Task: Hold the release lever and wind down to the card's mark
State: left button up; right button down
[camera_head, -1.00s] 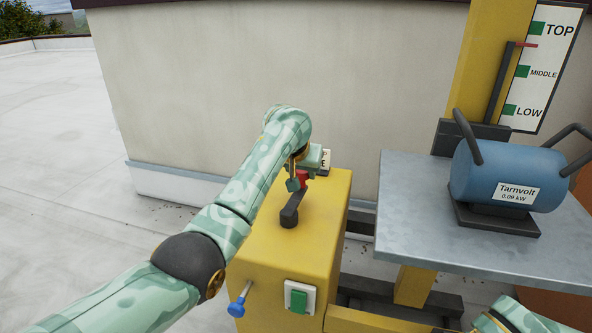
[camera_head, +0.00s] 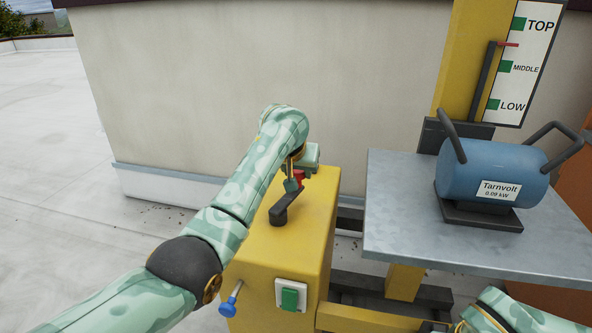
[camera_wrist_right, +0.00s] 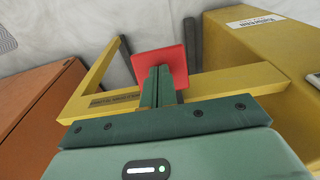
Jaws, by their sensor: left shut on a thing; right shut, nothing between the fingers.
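My left gripper (camera_head: 293,180) is shut at the red grip (camera_head: 299,175) of a black crank arm (camera_head: 280,212) on top of the yellow box (camera_head: 308,225). A blue-knobbed lever (camera_head: 231,302) sticks out of the box's front. The card (camera_head: 520,62) reads TOP, MIDDLE and LOW beside green marks; a red pointer (camera_head: 508,44) stands about midway between TOP and MIDDLE. The grey platform (camera_head: 400,215) carries a blue Tarnvolt motor (camera_head: 490,170). In the right wrist view, my right gripper (camera_wrist_right: 157,75) is shut and empty, its fingertips against or just before a red plate (camera_wrist_right: 172,58).
A yellow floor frame (camera_wrist_right: 215,83) runs behind the red plate. An orange block (camera_wrist_right: 35,90) is at its left. The pale wall (camera_head: 230,90) stands behind; open roof lies left.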

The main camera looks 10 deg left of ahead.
pick_arm(q)
jog(key=shift+s+d, duration=0.2)
jog(key=shift+d, duration=0.3)
jog(key=shift+s+d, duration=0.15)
jog(key=shift+d, duration=0.3)
jog(key=shift+d+f, duration=0.1)
jog(key=shift+s+d, duration=0.15)
jog(key=shift+d, duration=0.05)
jog(key=shift+s+d, duration=0.4)
jog(key=shift+d, duration=0.15)
jog(key=shift+s+d, duration=0.45)
pick_arm(e)
jog(key=shift+f, duration=0.1)
pick_arm(q)
jog(key=shift+s+d, duration=0.2)
jog(key=shift+s, duration=0.1)
jog(key=shift+d, duration=0.1)
